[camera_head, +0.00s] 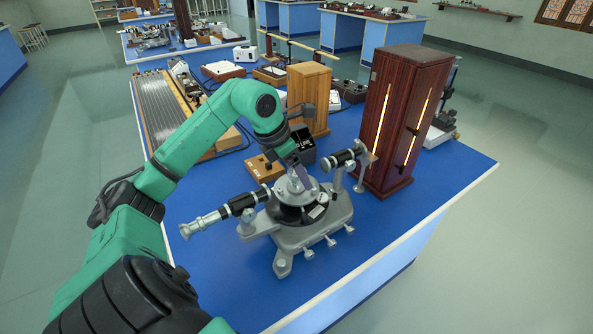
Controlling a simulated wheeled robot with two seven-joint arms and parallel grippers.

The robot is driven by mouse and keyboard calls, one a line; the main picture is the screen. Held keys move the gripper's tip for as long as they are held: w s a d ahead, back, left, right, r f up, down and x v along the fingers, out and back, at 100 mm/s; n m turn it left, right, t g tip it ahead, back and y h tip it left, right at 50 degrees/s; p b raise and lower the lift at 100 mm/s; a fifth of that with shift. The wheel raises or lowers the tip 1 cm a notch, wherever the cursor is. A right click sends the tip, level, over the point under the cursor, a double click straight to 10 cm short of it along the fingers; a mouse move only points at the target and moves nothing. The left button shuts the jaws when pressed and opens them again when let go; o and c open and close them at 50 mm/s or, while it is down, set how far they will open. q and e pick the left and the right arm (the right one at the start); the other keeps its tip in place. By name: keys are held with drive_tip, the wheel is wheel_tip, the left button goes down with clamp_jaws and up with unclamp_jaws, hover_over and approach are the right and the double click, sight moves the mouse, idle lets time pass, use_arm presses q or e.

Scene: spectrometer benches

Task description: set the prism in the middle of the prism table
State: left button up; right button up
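The grey spectrometer (312,235) stands on the blue bench top, with one black-and-silver tube (225,212) pointing left and another (345,157) pointing at the tall wooden box. Its round prism table (289,192) is at the centre, above a dark disc. My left gripper (300,175) comes down from the green arm right over the prism table. A small purplish piece (304,178), perhaps the prism, shows at the fingertips; it is too small to tell whether it is gripped or touches the table. My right gripper is not in view.
A tall dark wooden box (402,120) with a glowing slit stands close on the right. A long ribbed board (160,110) lies left. The bench's front-left surface is clear.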

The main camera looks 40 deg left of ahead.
use_arm(q)
drive_tip(key=shift+r, duration=0.1)
drive_tip(key=shift+a+r, duration=0.1)
drive_tip(key=shift+r, duration=0.1)
drive_tip(key=v, duration=1.1)
drive_tip(key=shift+r, duration=0.25)
drive_tip(key=shift+s, duration=0.15)
